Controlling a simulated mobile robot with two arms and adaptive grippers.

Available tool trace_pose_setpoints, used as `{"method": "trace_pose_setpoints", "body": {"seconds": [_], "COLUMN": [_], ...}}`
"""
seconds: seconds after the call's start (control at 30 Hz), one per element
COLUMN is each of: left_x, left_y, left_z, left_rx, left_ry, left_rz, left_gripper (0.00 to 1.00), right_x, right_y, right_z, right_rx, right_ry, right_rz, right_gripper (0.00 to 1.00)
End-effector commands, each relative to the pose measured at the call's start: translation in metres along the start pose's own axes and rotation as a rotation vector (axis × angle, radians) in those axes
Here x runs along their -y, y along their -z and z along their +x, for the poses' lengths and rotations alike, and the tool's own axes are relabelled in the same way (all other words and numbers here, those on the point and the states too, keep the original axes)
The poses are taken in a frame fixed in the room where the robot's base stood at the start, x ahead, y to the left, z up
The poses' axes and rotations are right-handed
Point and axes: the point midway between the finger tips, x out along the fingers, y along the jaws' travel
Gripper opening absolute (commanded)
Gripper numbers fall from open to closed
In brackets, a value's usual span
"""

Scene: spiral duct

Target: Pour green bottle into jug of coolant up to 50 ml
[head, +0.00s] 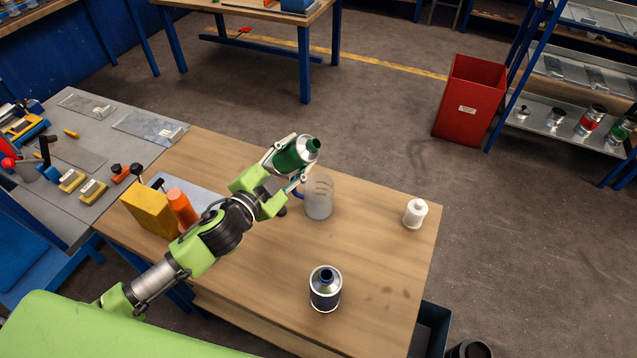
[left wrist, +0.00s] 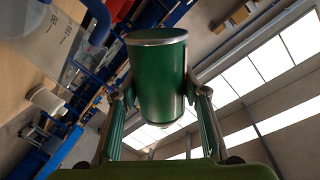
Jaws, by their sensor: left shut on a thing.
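In the left wrist view the bottle (left wrist: 158,80) sits between the two fingers of my left gripper (left wrist: 160,105). The clear jug (head: 319,198) with a blue handle stands on the wooden table, just below and right of the bottle. Its graduation marks show in the left wrist view (left wrist: 58,35). I cannot make out the level inside. My right gripper is not in view.
A dark blue bottle (head: 325,290) stands at the table's front, and a white bottle (head: 415,213) near its right edge. A yellow box (head: 148,210) and an orange bottle (head: 181,207) stand at the left. The wooden table (head: 375,250) is clear between the jug and the dark bottle.

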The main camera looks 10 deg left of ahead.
Motion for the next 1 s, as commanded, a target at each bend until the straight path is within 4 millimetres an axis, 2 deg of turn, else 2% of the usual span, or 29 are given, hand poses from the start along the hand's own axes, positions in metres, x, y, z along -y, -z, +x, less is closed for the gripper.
{"method": "trace_pose_setpoints", "body": {"seconds": [1.0], "left_x": [0.0001], "left_y": [-0.0011], "left_z": [0.0003], "left_rx": [0.007], "left_ry": [0.001], "left_rz": [0.061], "left_gripper": [0.12], "right_x": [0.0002], "right_y": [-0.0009], "right_z": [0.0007], "right_rx": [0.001], "right_ry": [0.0], "right_rz": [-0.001], "right_gripper": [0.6]}}
